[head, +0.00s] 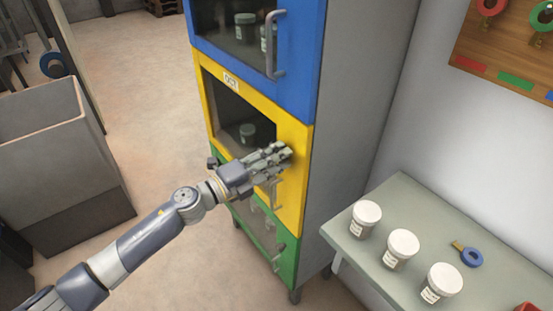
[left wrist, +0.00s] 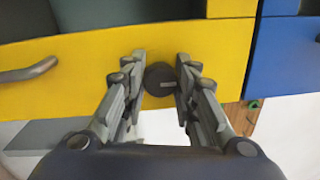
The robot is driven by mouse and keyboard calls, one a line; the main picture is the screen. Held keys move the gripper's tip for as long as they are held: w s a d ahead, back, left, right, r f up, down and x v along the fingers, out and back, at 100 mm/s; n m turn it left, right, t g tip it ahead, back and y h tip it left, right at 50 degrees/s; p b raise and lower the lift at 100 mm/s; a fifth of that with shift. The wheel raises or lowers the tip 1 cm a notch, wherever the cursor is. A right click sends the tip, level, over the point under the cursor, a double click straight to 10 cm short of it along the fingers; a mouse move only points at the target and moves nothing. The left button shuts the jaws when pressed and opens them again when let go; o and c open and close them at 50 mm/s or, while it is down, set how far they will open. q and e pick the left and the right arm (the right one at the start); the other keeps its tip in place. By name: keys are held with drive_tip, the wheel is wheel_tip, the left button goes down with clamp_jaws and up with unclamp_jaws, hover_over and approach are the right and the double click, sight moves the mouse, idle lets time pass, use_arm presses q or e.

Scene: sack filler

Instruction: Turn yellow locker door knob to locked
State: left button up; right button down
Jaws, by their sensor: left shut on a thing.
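The yellow locker door (head: 293,186) is closed in the middle of a stacked cabinet, with a label "OST" at its top edge. It also shows in the left wrist view (left wrist: 80,65). A dark round knob (left wrist: 160,79) with a pale mark sits on the yellow door between my left gripper's fingers. My left gripper (head: 283,152) is at the right side of the yellow door and is shut on the knob. In the left wrist view its fingertips (left wrist: 159,68) flank the knob. In the head view the gripper hides the knob. My right gripper is not in view.
A blue locker door (head: 296,60) is above and a green one (head: 285,246) below. A grey door handle (left wrist: 28,71) is beside the knob. A shelf (head: 405,195) with white-lidded jars (head: 403,248) and a blue-ringed key (head: 471,257) stands right. A grey bin (head: 50,130) stands left.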

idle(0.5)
use_arm(q)
drive_tip(key=o, duration=1.1)
drive_tip(key=v, duration=1.2)
